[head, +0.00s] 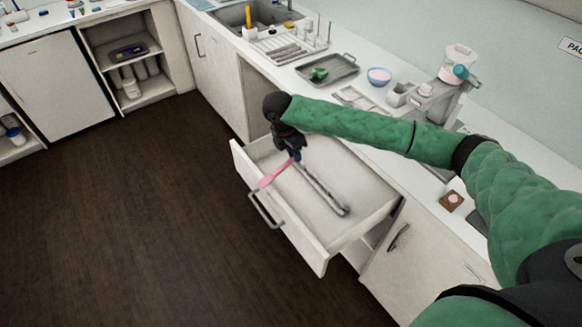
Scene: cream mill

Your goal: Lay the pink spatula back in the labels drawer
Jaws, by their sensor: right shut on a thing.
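The pink spatula (274,174) is in my right gripper (294,156), which is shut on it. The gripper points down over the open drawer (350,236), near its left side. The spatula's pink end points toward the drawer's front left; whether it touches the drawer floor I cannot tell. Part of the spatula is hidden by the gripper. A long grey utensil (322,190) lies in the drawer beside it, its far end close to the gripper. My left gripper is not in view.
The drawer's handle (264,210) faces the open floor. On the counter behind are a grey tray (328,80) with a green item, a blue bowl (380,76) and a mixer-like machine (440,98). My right arm spans above the counter edge. The drawer's right part is clear.

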